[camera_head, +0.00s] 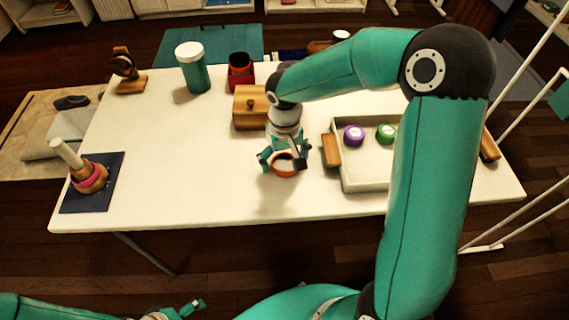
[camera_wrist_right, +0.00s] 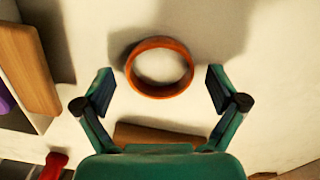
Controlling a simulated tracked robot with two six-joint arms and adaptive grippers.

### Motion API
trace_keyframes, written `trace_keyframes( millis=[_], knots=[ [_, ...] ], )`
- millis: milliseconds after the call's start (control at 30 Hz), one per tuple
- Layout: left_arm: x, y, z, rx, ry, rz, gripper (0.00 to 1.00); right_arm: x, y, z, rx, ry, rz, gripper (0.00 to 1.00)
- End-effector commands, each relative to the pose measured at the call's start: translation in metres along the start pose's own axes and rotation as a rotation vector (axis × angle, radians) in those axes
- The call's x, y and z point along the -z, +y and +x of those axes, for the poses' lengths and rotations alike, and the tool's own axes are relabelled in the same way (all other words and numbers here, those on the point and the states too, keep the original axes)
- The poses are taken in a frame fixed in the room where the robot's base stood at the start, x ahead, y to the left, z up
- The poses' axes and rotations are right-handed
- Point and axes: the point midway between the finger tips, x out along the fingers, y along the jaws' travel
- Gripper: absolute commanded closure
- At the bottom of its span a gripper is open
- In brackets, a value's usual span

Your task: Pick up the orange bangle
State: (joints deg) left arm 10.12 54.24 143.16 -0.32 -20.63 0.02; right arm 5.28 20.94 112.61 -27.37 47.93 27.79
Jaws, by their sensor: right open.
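The orange bangle (camera_head: 286,174) lies on the white table near its front middle; it also shows in the wrist view (camera_wrist_right: 160,91) as a round ring, flat on the tabletop. My right gripper (camera_head: 283,158) is over the bangle, pointing down. In the wrist view the two fingers of my right gripper (camera_wrist_right: 160,82) are wide apart, one to the left and one to the right of the bangle, with a gap on each side. Nothing is held. My left gripper (camera_head: 185,309) is low at the bottom edge, away from the table, partly cut off.
A wooden box (camera_head: 247,108) stands close behind my right gripper. A white tray (camera_head: 360,181) with wooden handles, holding purple and green round items, is to the right. A peg stand (camera_head: 90,200) with rings is at far left. The table between is clear.

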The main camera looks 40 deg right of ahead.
Motion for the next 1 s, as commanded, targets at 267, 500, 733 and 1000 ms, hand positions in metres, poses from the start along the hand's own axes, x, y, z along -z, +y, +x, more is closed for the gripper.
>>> trace_keyframes(
  millis=[267, 500, 733, 1000],
  knots=[
    [0.0, 0.0, 0.0, 0.0, 0.0, 0.0, 0.0, 0.0, 0.0, -0.001, 0.0, 0.0, 0.0, 0.24],
    [0.0, 0.0, 0.0, 0.0, 0.0, 0.0, 0.0, 0.0, 0.0, -0.001, 0.0, 0.0, 0.0, 0.57],
    [0.0, 0.0, 0.0, 0.0, 0.0, 0.0, 0.0, 0.0, 0.0, -0.001, 0.0, 0.001, 0.0, 0.57],
    [0.0, 0.001, -0.002, 0.0, 0.0, 0.0, 0.0, 0.001, 0.0, -0.015, 0.0, 0.003, 0.001, 0.57]
  ],
)
